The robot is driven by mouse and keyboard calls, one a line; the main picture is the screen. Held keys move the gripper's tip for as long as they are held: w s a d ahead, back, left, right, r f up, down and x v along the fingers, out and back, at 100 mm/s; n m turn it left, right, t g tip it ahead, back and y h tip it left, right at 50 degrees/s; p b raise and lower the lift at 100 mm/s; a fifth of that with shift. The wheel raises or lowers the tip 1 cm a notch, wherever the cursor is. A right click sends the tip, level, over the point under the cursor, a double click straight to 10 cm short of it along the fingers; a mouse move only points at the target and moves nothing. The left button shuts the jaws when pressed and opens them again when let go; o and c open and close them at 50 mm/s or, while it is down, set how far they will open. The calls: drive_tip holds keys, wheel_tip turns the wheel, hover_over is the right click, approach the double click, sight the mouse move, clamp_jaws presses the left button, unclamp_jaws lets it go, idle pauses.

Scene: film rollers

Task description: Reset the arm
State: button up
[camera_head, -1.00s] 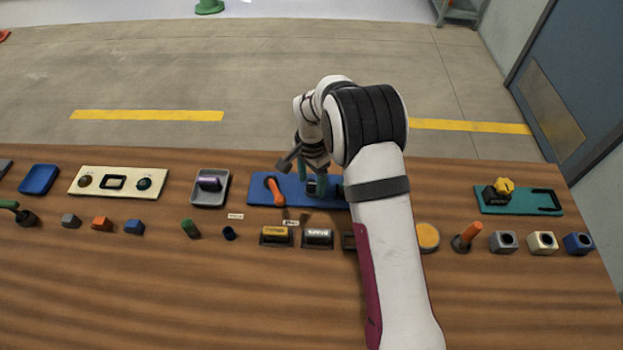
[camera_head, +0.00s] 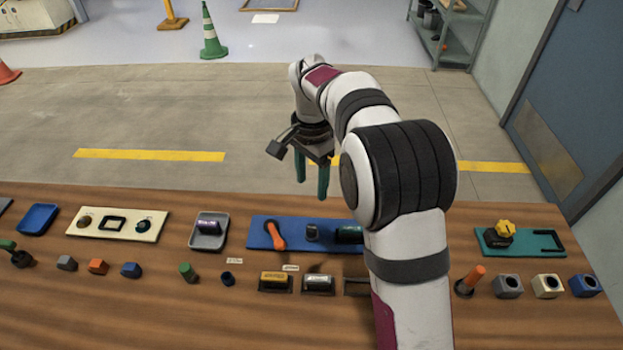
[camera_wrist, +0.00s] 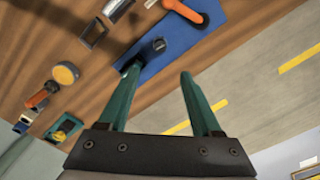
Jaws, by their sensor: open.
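My gripper (camera_head: 312,172) is open and empty, raised above the far edge of the wooden bench. Its two green fingers stand apart with nothing between them, as the wrist view (camera_wrist: 158,98) also shows. Below and in front of it lies the blue board (camera_head: 330,222). My forearm hides the board's right end in the head view.
On the bench (camera_head: 150,315) stand a grey tray with a purple roller (camera_head: 208,224), a cream panel (camera_head: 118,212), yellow (camera_head: 276,278) and white (camera_head: 319,281) rollers in holders, and a teal board (camera_head: 551,240) at right. Several small blocks line the front. The air around the gripper is clear.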

idle(0.3)
drive_tip(key=s+d+r+n, duration=0.1)
drive_tip(key=s+d+r, duration=0.4)
drive_tip(key=s, duration=0.4)
drive_tip(key=s+d+f+n+y, duration=0.1)
drive_tip(key=s+d, duration=0.1)
drive_tip(key=s, duration=0.9)
drive_tip(key=s+d+f+n, duration=0.1)
drive_tip(key=s+d, duration=0.1)
drive_tip(key=s, duration=1)
drive_tip(key=shift+s+y, duration=0.3)
drive_tip(key=shift+y, duration=0.1)
drive_tip(key=shift+f, duration=0.1)
